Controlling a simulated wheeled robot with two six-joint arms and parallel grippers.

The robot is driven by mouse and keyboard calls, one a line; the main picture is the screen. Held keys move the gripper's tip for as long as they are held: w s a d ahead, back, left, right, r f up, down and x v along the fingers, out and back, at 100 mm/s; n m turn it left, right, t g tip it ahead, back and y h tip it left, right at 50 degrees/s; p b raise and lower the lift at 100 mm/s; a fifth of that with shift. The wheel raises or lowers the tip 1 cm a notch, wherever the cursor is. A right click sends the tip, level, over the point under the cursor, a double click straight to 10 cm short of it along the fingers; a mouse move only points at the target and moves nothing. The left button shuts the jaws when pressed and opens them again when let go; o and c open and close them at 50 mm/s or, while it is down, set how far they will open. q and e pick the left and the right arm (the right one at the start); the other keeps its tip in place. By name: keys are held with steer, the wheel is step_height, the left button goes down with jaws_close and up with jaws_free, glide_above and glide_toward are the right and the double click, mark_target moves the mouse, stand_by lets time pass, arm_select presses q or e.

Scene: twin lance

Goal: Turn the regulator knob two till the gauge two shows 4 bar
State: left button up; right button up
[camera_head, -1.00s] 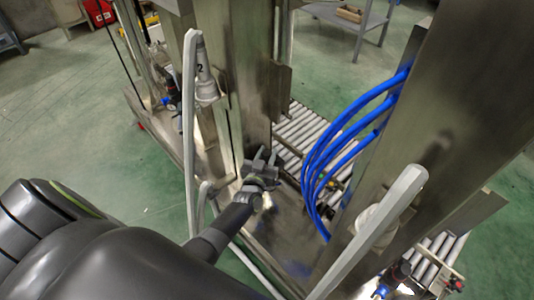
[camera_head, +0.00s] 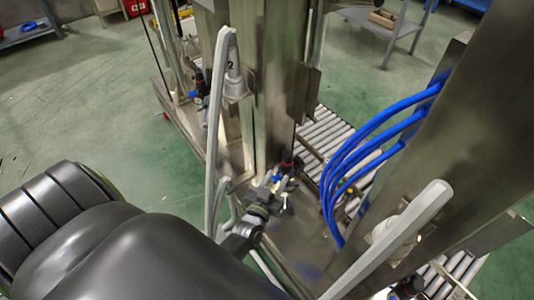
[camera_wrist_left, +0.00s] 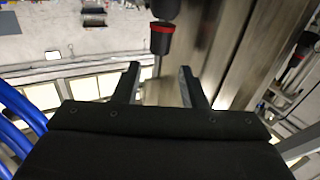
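A black regulator knob with a red ring (camera_head: 288,161) stands on the steel frame just beyond my left gripper in the head view. A black knob with a red ring (camera_wrist_left: 161,38) also shows in the left wrist view, ahead of the gap between the fingers. My left gripper (camera_head: 274,184) is open, with both fingers apart (camera_wrist_left: 160,78) and nothing between them; the knob looks clear of the fingertips. A "2" marks a pale grey fitting (camera_head: 233,80) on the post. I cannot read any gauge face. My right gripper is not in view.
Blue hoses (camera_head: 375,145) curve beside the right steel post. Grey bars (camera_head: 216,130) and (camera_head: 400,235) stand on either side of my left gripper. Another regulator (camera_head: 198,82) is at the back left. A roller conveyor (camera_head: 325,135) lies behind.

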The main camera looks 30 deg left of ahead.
arm_select(q)
steer(key=s+d, duration=0.1)
steer(key=s, duration=0.5)
steer(key=shift+s, duration=0.15)
steer(key=s+a+f+m+g+h+p, duration=0.1)
steer(key=s+f+g+p, duration=0.2)
steer(key=s+f+g, duration=0.5)
steer(key=s+f+m+g+h+p, duration=0.1)
steer(key=s+f+p, duration=0.1)
steer(key=s+f, duration=0.7)
steer(key=s+a+f+g+p, duration=0.1)
steer(key=s+f+g, duration=0.2)
steer(key=s, duration=0.5)
steer(key=s+a+f+g+p, duration=0.2)
steer(key=s+f+g, duration=0.2)
steer(key=s, duration=0.5)
steer(key=shift+s+a+f+g, duration=0.2)
steer(key=shift+a+f+g, duration=0.1)
steer(key=shift+f, duration=0.3)
